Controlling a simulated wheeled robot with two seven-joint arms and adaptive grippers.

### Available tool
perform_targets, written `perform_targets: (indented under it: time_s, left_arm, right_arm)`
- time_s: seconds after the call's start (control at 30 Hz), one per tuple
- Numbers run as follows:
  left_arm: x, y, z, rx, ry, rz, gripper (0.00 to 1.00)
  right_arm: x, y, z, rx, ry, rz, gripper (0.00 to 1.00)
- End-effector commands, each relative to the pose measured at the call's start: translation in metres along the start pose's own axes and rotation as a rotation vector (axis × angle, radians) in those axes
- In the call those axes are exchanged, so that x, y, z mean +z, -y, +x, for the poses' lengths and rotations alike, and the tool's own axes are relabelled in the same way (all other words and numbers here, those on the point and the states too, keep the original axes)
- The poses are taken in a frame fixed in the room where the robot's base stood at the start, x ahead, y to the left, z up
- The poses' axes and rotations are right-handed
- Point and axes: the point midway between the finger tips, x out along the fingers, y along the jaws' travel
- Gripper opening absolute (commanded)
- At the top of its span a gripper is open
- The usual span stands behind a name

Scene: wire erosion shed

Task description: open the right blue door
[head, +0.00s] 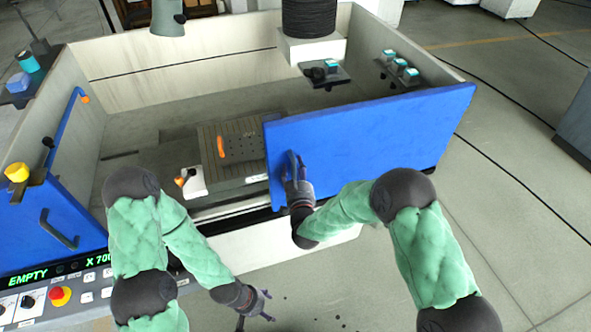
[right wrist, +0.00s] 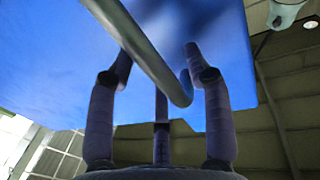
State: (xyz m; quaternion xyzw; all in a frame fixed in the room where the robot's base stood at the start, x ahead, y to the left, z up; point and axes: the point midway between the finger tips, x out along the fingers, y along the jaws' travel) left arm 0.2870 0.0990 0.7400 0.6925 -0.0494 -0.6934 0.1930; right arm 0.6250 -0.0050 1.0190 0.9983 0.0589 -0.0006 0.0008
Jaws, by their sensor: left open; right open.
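The right blue door (head: 375,140) is a large flat panel on the front of the machine, with its free left edge over the opening. Its grey bar handle (right wrist: 150,60) is near that left edge. My right gripper (head: 294,172) is at the handle, mostly covering it in the head view. In the right wrist view the open fingers (right wrist: 158,75) stand on both sides of the bar, which crosses between them at a slant; contact is unclear. My left gripper (head: 262,304) is open and empty, low in front of the machine over the floor.
The left blue door (head: 62,215) with its own handle is at the left, with a wide opening between the doors. Inside is a slotted work table (head: 232,140). A control panel with a red button (head: 60,295) lies lower left. Open floor (head: 510,200) is at the right.

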Motion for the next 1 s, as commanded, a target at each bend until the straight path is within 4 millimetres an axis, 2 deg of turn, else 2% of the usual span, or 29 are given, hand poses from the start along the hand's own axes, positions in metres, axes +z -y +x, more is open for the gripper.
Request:
perform_targets:
  time_s: [0.2,0.27,0.3,0.4,0.63,0.77,0.87,1.0]
  left_arm:
    - [0.000,0.000,0.000,0.000,0.000,0.000,0.68]
    - [0.000,0.000,0.000,0.000,0.000,0.000,0.68]
    - [0.000,0.000,0.000,0.000,0.000,0.000,0.68]
    - [0.000,0.000,0.000,0.000,0.000,0.000,0.68]
    - [0.000,0.000,0.001,0.000,0.000,0.000,0.68]
    - [0.000,0.002,0.004,0.000,0.000,0.000,0.68]
    - [-0.001,0.004,0.011,0.000,0.000,0.000,0.68]
    - [-0.001,0.009,0.024,0.000,0.000,0.000,0.68]
  right_arm:
    - [0.000,0.000,0.000,0.000,0.000,0.000,0.51]
    - [0.000,0.000,0.000,0.000,-0.001,0.000,0.37]
    - [0.000,0.000,0.000,0.000,-0.001,0.000,0.26]
    - [0.000,0.000,0.000,0.000,-0.001,0.000,0.00]
    - [0.000,-0.002,0.001,0.000,-0.001,0.001,0.00]
    - [-0.001,-0.012,0.003,0.004,-0.004,0.001,0.00]
    - [0.000,-0.029,0.006,0.009,-0.004,0.001,0.00]
    - [0.001,-0.066,0.013,0.016,-0.007,0.001,0.00]
